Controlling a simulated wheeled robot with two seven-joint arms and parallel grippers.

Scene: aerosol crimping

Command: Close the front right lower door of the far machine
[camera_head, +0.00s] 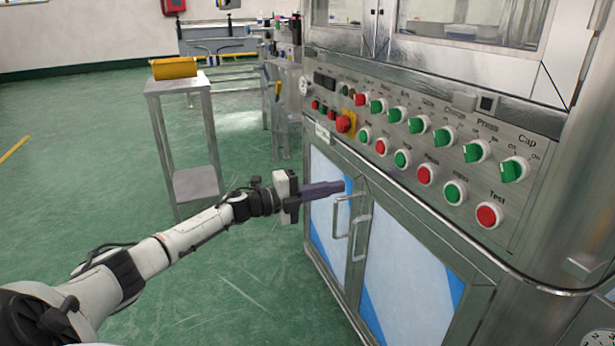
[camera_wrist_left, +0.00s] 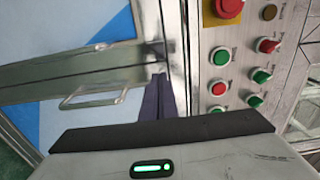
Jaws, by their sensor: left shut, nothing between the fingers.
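The steel machine has two lower doors with blue-and-white panels under its button panel. The right lower door (camera_head: 408,270) looks about flush with the frame; a small gap is hard to tell. The left lower door (camera_head: 326,215) stands beside it. Their handles (camera_head: 361,238) sit close together at the middle seam. My left gripper (camera_head: 340,187) is shut and empty, its dark fingers in front of the doors' upper edge near the seam. In the left wrist view the fingers (camera_wrist_left: 158,100) show beside a door handle (camera_wrist_left: 95,100); contact with the door cannot be told. My right gripper is not in view.
The button panel (camera_head: 420,150) with several green and red knobs is just above the doors. A red emergency button (camera_head: 343,124) is near the fingers. A metal stand (camera_head: 180,85) with a yellow part (camera_head: 174,67) stands at left. The green floor at left is clear.

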